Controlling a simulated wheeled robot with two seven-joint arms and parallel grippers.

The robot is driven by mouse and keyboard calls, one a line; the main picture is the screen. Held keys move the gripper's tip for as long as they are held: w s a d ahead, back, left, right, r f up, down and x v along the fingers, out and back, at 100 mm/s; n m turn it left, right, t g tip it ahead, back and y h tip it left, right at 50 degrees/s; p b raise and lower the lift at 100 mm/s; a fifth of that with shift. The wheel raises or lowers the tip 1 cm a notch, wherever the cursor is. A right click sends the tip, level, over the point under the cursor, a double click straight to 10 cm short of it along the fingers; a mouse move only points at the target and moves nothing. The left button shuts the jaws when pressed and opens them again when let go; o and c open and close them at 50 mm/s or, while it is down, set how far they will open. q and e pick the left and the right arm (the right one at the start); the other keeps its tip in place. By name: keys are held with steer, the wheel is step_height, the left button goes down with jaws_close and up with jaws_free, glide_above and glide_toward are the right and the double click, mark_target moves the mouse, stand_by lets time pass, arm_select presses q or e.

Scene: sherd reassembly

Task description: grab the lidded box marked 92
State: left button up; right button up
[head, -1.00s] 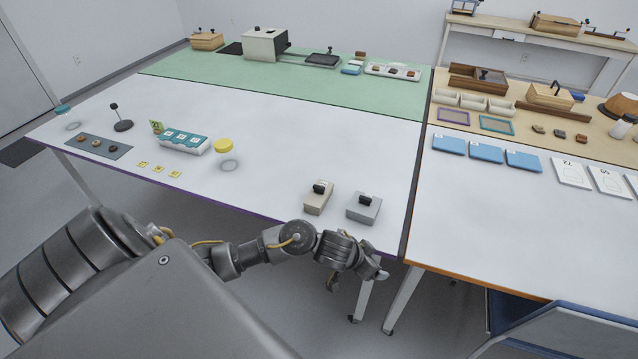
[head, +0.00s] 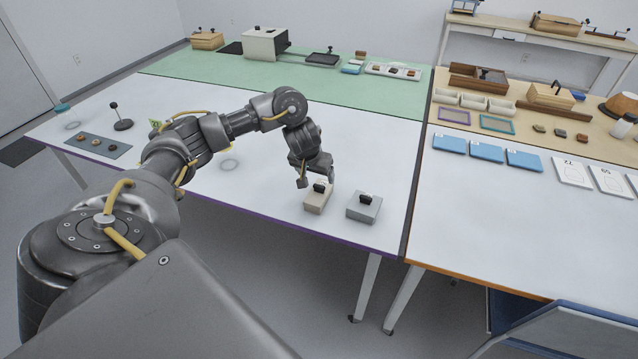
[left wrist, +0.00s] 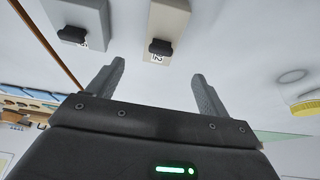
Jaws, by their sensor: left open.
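A beige lidded box (head: 317,203) with a black knob stands near the front edge of the white table. It also shows in the left wrist view (left wrist: 172,22), where its label is partly hidden by the knob and seems to end in 2. A grey lidded box (head: 363,208) with a black knob stands just to its right; its label is not readable, and it shows in the left wrist view (left wrist: 80,22). My left gripper (head: 318,183) is open and empty, just above and behind the beige box. In the left wrist view its fingers (left wrist: 158,72) are spread apart below the beige box's knob.
A small gap parts the two boxes. A dark mat (head: 98,146) with small pieces lies far left. The table behind the boxes is clear.

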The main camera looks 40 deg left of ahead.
mark_target(319, 186)
arm_select(q)
steer(key=b+x, duration=0.2)
steer(key=x, duration=0.3)
steer(key=shift+f, duration=0.1)
steer(key=shift+b+x, duration=0.65)
steer(key=shift+x, duration=2.25)
steer(key=shift+s, duration=0.1)
steer(key=c, duration=1.1)
